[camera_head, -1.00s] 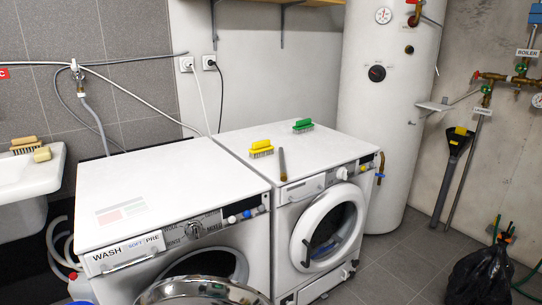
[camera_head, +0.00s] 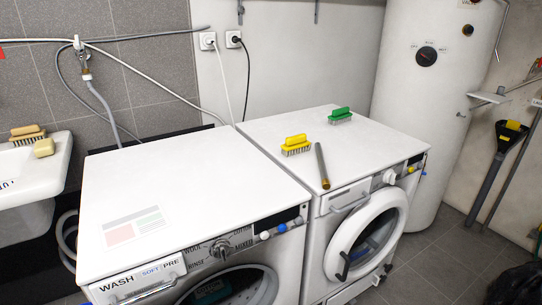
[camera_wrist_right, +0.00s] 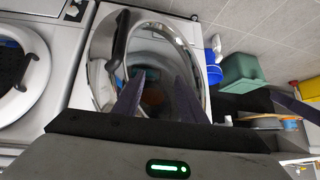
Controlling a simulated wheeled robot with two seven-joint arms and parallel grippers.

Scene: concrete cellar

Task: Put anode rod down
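A thin grey-brown rod (camera_head: 321,166), which looks like the anode rod, lies on the white top of the right-hand machine (camera_head: 375,141) in the head view, near its front edge. No gripper touches it. My right gripper (camera_wrist_right: 158,85) shows only in the right wrist view. Its two dark fingers are apart with nothing held between them. They point toward a round chrome-rimmed machine door (camera_wrist_right: 205,45). My left gripper is not in view.
A yellow brush (camera_head: 296,145) lies beside the rod, and a green brush (camera_head: 340,115) lies farther back. A white boiler (camera_head: 425,95) stands behind at right. A green box (camera_wrist_right: 242,75) shows in the wrist view.

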